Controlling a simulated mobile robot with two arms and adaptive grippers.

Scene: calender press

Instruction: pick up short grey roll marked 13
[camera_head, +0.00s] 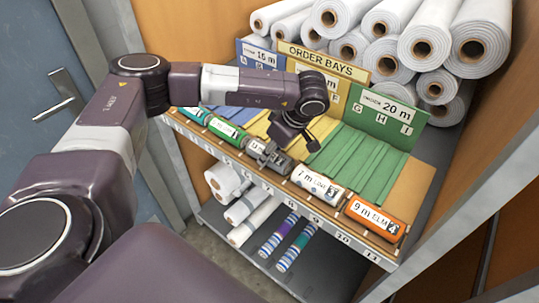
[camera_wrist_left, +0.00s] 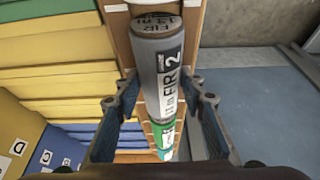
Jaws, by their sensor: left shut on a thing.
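The short grey roll (camera_head: 255,149) lies in the row along the front ledge of the shelf, partly hidden by my left gripper (camera_head: 269,156). In the left wrist view the grey roll (camera_wrist_left: 160,55) has a dark end cap that seems to read FIR 13 m and a white label with FIR and 2. There the two fingers of my left gripper (camera_wrist_left: 162,98) lie on either side of it, and the gripper is shut on it. I cannot tell whether the roll is clear of the ledge. My right gripper is not in view.
A green roll (camera_head: 226,131) lies left of the grey one; a white 7 m roll (camera_head: 316,184) and an orange 9 m ELM roll (camera_head: 375,218) lie right. Behind are coloured order bays (camera_head: 365,160) and stacked large white rolls (camera_head: 430,45). More rolls lie on the lower shelf.

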